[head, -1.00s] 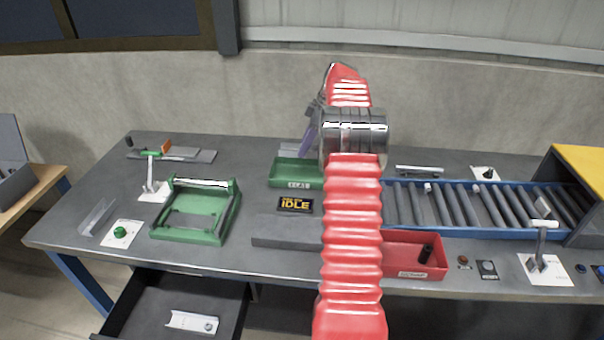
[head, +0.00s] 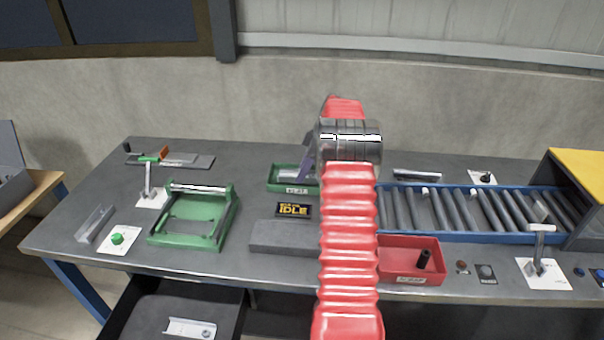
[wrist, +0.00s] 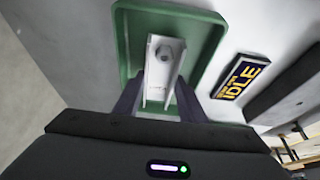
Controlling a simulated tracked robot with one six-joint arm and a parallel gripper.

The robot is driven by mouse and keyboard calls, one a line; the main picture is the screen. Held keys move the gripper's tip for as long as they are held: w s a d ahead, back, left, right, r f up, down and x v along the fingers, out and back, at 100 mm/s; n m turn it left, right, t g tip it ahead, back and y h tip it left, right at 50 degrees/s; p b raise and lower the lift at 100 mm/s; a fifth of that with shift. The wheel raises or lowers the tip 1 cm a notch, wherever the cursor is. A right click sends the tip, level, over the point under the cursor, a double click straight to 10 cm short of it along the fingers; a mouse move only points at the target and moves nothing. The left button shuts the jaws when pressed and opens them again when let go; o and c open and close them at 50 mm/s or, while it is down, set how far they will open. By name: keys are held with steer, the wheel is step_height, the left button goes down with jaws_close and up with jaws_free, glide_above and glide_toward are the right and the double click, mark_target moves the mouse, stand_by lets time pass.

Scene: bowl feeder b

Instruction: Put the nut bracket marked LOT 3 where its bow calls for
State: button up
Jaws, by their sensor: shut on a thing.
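In the wrist view my gripper (wrist: 157,102) is shut on a pale grey channel-shaped bracket (wrist: 158,80) with a round nut near its far end. The bracket is over the green tray (wrist: 125,45), inside its outline; I cannot tell whether it touches the floor. No lot mark or bow on it is legible. In the head view the green tray (head: 292,188) has a small label on its front, too small to read. My red arm hides most of the gripper and the held bracket there. Another channel bracket with a nut (head: 190,328) lies in the open drawer.
A dark IDLE sign (head: 294,210) lies in front of the green tray, with a grey block (head: 283,237) nearer. A red bin (head: 395,276) holds a black cylinder. A roller conveyor (head: 470,209) is at right, a green frame fixture (head: 165,237) at left.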

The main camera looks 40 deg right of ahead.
steer(key=shift+f, duration=0.5)
steer(key=o, duration=1.2)
steer(key=shift+o, duration=0.2)
steer(key=v, duration=1.2)
